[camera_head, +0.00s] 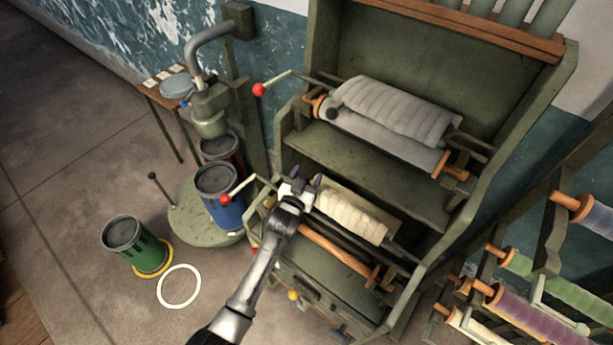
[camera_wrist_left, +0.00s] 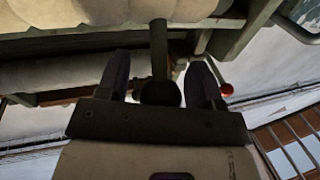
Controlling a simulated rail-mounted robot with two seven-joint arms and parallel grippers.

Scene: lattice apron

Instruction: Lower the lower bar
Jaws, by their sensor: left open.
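My left gripper (camera_head: 302,183) is at the left end of the lower roller, its jaws open. In the left wrist view my left gripper (camera_wrist_left: 162,80) has a dark round knob (camera_wrist_left: 160,93) on a greenish rod between its two fingers, with gaps at the sides. In the head view my gripper hides this knob. The lower roller is wrapped in cream cloth (camera_head: 350,212), with a bare orange-brown wooden roller (camera_head: 340,251) below it. A crank with a red ball (camera_head: 226,199) sticks out left of the gripper.
The green machine frame (camera_head: 375,170) carries an upper grey-wrapped roller (camera_head: 400,110) with its own dark knob (camera_head: 332,113) and red-ended crank (camera_head: 259,90). A blue can (camera_head: 220,207) stands close left. A spool rack (camera_head: 540,275) is right.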

